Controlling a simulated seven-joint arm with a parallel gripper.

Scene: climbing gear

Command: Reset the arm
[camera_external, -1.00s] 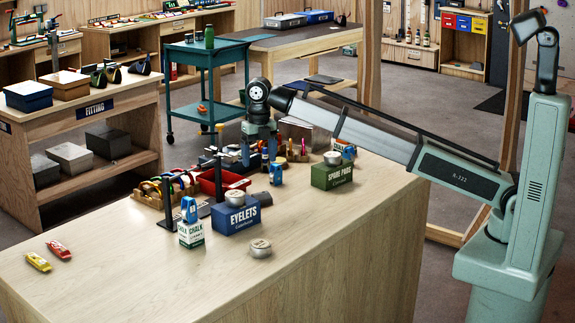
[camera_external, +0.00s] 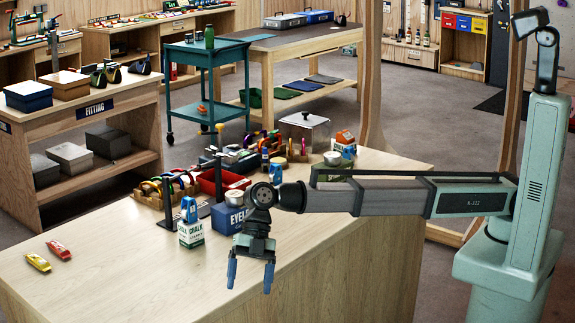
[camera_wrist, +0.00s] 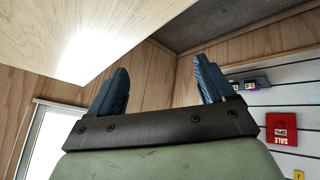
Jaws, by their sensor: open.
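My gripper (camera_external: 250,276) hangs over the front part of the wooden workbench (camera_external: 130,262) in the external view. Its two blue fingers point down, spread apart, with nothing between them. In the wrist view my gripper (camera_wrist: 158,88) also shows open and empty, with wooden panels and a wall behind it. My arm stretches left from its base at the right, with the forearm nearly level. Part of the blue eyelets box (camera_external: 228,219) is hidden behind my wrist.
A chalk box (camera_external: 191,234) with a blue item on it stands left of my gripper. Red and yellow pieces (camera_external: 58,249) lie at the bench's left. A red tray (camera_external: 222,180), a clear case (camera_external: 304,132) and other gear crowd the back. The front left is bare.

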